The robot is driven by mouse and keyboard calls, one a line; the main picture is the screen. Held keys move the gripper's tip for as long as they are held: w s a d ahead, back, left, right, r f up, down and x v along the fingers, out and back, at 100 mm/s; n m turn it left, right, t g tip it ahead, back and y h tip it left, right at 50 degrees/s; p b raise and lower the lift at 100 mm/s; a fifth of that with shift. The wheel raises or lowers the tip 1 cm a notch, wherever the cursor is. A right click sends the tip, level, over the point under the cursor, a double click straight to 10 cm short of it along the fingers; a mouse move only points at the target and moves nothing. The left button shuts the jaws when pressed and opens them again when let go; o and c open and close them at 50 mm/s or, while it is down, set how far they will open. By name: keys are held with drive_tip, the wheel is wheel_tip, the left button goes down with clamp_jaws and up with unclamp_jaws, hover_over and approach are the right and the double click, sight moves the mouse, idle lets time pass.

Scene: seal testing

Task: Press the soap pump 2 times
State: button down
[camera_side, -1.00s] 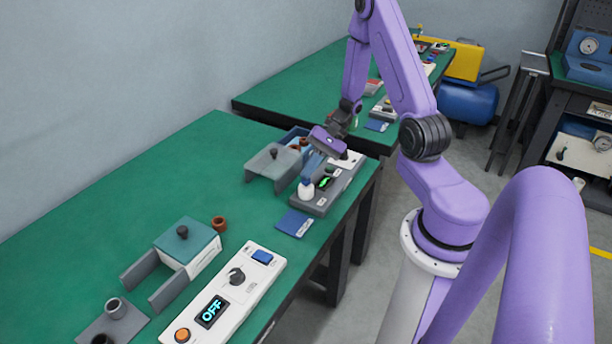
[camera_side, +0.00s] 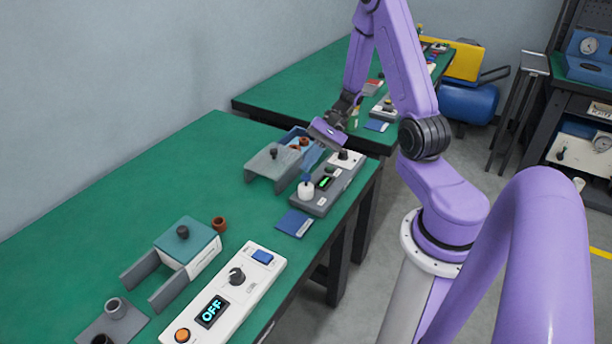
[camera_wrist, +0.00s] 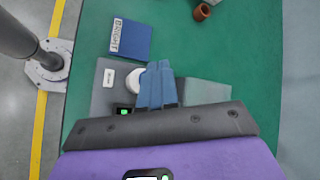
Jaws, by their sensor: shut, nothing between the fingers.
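In the wrist view the white bottle (camera_wrist: 134,80) is partly hidden behind my fingers. My gripper (camera_side: 306,170) is shut and empty, with its blue fingers pointing down just above the pump top. The fingers also show side by side in the wrist view (camera_wrist: 157,66). I cannot tell whether the fingertips touch the pump top.
A grey bracket with a dark knob (camera_side: 273,164) stands just left of the pump. A blue card (camera_side: 294,223) lies in front; it reads "BRIGHT" in the wrist view (camera_wrist: 131,40). A white control box (camera_side: 225,295) showing OFF is nearer. Green table between is mostly clear.

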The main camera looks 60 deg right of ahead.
drive_tip(key=shift+r, duration=2.5)
idle(0.9)
wheel_tip(320, 180, up, 4)
drive_tip(key=shift+f, duration=0.1)
drive_tip(key=shift+f, duration=0.1)
idle(0.4)
drive_tip(key=shift+f, duration=4.35)
drive_tip(key=shift+f, duration=0.4)
